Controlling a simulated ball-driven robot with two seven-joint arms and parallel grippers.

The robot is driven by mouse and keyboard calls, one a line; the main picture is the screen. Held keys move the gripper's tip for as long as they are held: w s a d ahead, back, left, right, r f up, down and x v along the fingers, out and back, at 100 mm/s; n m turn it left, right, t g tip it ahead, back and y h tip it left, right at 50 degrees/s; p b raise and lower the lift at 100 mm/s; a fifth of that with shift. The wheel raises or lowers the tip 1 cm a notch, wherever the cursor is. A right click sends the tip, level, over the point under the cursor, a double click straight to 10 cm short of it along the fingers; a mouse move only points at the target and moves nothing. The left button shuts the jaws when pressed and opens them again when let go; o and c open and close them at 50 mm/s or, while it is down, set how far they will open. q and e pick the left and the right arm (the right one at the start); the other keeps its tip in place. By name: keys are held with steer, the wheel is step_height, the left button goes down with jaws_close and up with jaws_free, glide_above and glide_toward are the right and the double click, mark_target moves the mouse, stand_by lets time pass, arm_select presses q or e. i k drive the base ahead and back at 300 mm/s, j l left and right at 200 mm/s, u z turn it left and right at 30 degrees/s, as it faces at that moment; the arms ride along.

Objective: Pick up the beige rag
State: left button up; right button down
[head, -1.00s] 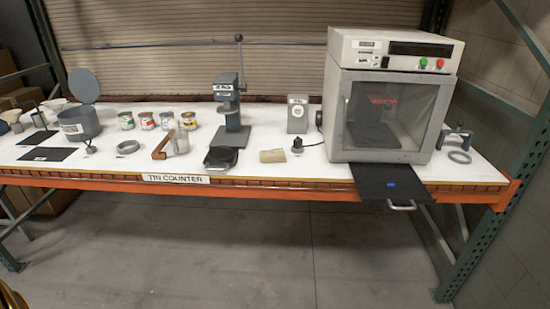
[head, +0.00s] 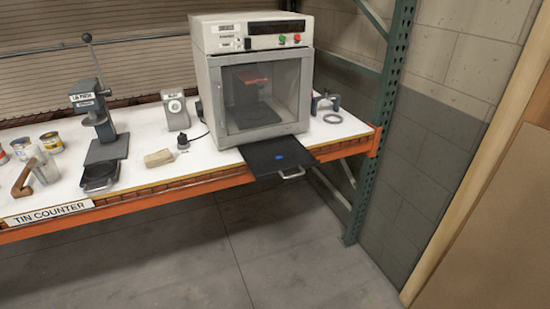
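The beige rag (head: 159,158) lies folded on the white counter (head: 150,134) in the head view, near the front edge. It sits between the black pan at the foot of the lid press and a small dark knob-like object. Neither of my grippers shows in the head view, so nothing of mine is touching the rag.
A large machine (head: 253,80) has a black tray (head: 277,156) jutting past the counter edge. The floor in front is clear.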

mark_target(162, 157)
steer(key=i+j, duration=0.1)
steer(key=j, duration=0.4)
steer(key=i+j, duration=0.1)
steer(key=j, duration=0.4)
steer(key=i+j, duration=0.1)
steer(key=j, duration=0.35)
steer(key=i+z, duration=0.05)
